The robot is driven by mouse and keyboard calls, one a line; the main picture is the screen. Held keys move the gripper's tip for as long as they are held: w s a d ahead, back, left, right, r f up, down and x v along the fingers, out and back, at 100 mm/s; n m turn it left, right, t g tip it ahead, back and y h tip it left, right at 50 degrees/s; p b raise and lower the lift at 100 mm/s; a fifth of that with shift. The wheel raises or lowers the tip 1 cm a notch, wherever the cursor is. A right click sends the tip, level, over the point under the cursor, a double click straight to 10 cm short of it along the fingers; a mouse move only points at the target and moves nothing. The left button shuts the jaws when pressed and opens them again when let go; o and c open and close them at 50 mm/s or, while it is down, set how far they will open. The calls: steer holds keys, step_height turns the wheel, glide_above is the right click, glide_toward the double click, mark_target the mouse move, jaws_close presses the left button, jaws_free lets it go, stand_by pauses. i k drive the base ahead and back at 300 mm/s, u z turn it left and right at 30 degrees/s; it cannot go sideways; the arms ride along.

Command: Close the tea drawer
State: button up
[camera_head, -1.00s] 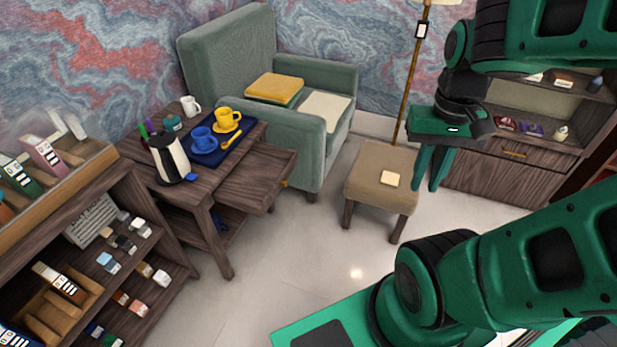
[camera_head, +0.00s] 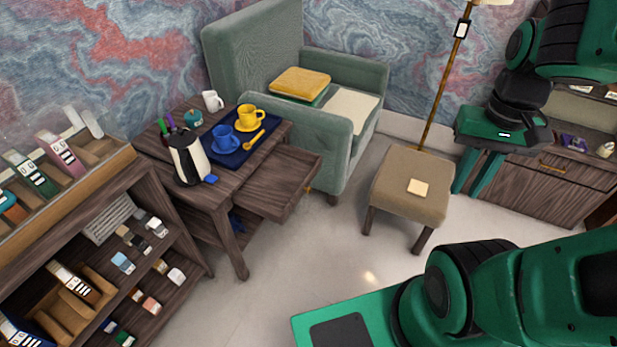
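The tea drawer (camera_head: 275,184) is a dark wooden drawer in the small side table (camera_head: 205,200). It is pulled out to the right, beside the green armchair, and its inside looks empty. A small brass-coloured knob (camera_head: 308,188) shows on its front. My gripper (camera_head: 474,180) hangs at the right, fingers pointing down, beyond the footstool and well away from the drawer. Its two green fingers are apart with nothing seen between them.
The table top holds a kettle (camera_head: 188,158), a blue tray (camera_head: 225,158) with a blue cup and a yellow cup, and a white mug (camera_head: 212,101). The armchair (camera_head: 310,145) and footstool (camera_head: 408,197) stand nearby. A shelf (camera_head: 150,190) stands left. Floor in front is clear.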

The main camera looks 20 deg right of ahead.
mark_target(275, 188)
steer(key=u, duration=0.05)
steer(key=i, duration=0.75)
steer(key=z, duration=0.65)
steer(key=k, duration=1.6)
steer(key=u, duration=0.45)
steer(key=i, duration=1)
steer(key=z, duration=0.05)
